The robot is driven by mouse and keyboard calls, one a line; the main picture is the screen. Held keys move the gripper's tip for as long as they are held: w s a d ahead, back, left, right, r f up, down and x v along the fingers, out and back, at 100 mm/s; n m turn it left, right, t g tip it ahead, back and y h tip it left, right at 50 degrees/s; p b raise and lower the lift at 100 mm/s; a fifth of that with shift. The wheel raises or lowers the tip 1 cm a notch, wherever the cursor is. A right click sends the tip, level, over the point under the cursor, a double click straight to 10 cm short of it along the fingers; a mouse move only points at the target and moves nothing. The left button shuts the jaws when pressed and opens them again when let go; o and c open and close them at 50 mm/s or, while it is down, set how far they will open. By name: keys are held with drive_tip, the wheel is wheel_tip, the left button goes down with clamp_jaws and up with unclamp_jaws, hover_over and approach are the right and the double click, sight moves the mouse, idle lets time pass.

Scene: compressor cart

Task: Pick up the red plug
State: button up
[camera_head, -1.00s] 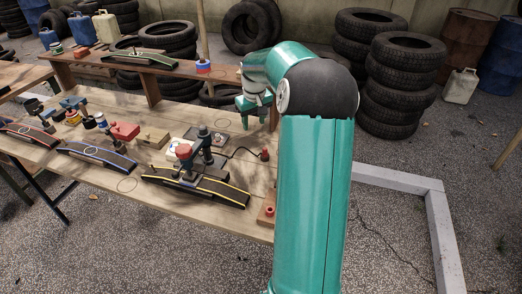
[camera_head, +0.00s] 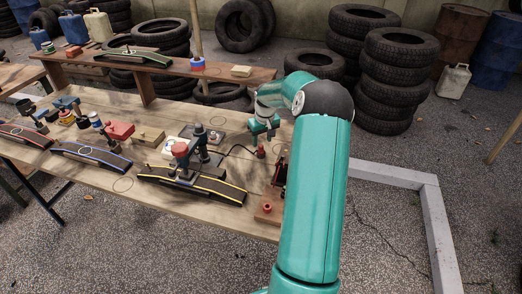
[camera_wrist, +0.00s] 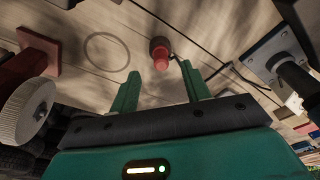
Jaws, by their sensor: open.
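The red plug (camera_head: 261,152) stands on the wooden workbench (camera_head: 122,187) near its right end, with a black cord running off to the left. In the wrist view the plug (camera_wrist: 161,56) shows a red body on a dark base, just beyond the fingertips and roughly centred between them. My gripper (camera_head: 264,130) is above the plug in the head view, apart from it. In the wrist view both green fingers of my gripper (camera_wrist: 162,88) are spread with nothing between them.
A black tool stand with a red top (camera_head: 181,150) is left of the plug. A wooden block with a red ring (camera_head: 267,208) sits at the front right edge. In the wrist view a red fixture with a pale ridged wheel (camera_wrist: 27,106) is at left. A raised shelf (camera_head: 165,72) runs behind.

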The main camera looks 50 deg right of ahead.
sight(261, 145)
drive_tip(key=f, duration=0.4)
drive_tip(key=shift+w+f, duration=0.15)
drive_tip(key=shift+w, duration=0.2)
clamp_jaws()
